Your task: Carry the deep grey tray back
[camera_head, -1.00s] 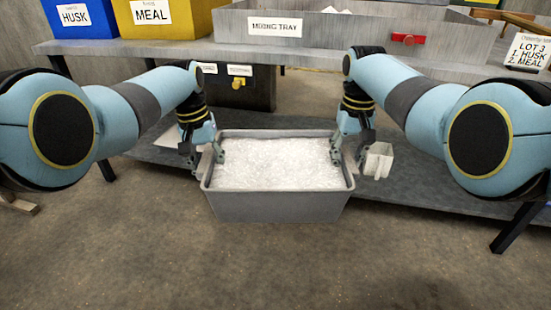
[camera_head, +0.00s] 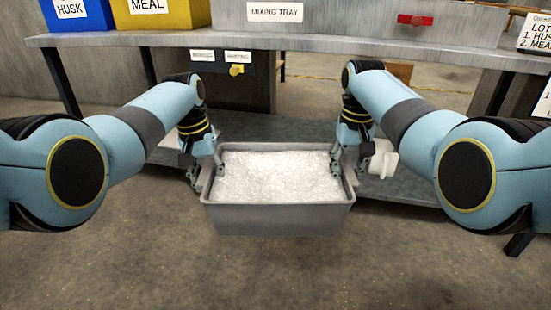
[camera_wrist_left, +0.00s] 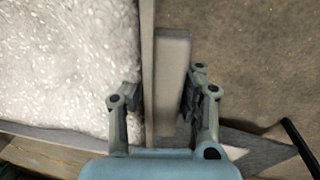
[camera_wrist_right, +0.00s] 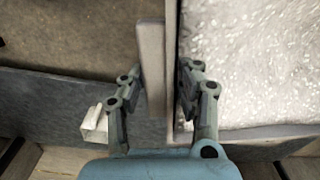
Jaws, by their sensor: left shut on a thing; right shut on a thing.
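The deep grey tray (camera_head: 278,220) is full of pale white grain (camera_head: 275,177) and hangs level between my arms, in front of the bench. My left gripper (camera_head: 210,172) is shut on its left side; in the left wrist view the fingers (camera_wrist_left: 160,98) straddle the tray wall and a grip bar (camera_wrist_left: 172,80). My right gripper (camera_head: 345,168) is shut on its right side; in the right wrist view the fingers (camera_wrist_right: 165,92) straddle the wall and bar (camera_wrist_right: 152,70). The tray's underside is hidden.
A grey bench with a lower shelf (camera_head: 265,127) stands behind the tray. A small white scoop-like container (camera_head: 384,160) is beside my right gripper. The floor (camera_head: 280,275) in front is clear.

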